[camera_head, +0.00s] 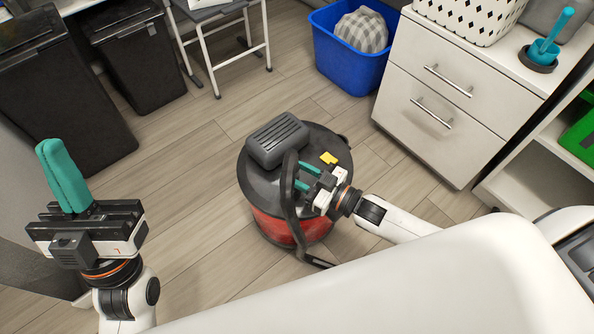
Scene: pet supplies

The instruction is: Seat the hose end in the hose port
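A red and black canister vacuum (262,222) stands on the floor in the middle of the view. A dark curved tube (291,215), seemingly the hose, runs down its near side and bends right near the floor. My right gripper (304,177) is over the lid, its two teal fingers apart and pointing left. The tube crosses in front of the fingertips; I see nothing clearly clasped between them. My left gripper (63,176) is at the far left, away from the vacuum, its teal fingers together and empty. I cannot make out the hose port or which tube end is free.
A grey ribbed box-shaped part (277,140) and a yellow piece (328,158) are on the lid. A white drawer cabinet (440,95) stands right, a blue bin (350,60) behind, and black bins (135,55) at the back left. The floor left of the vacuum is clear.

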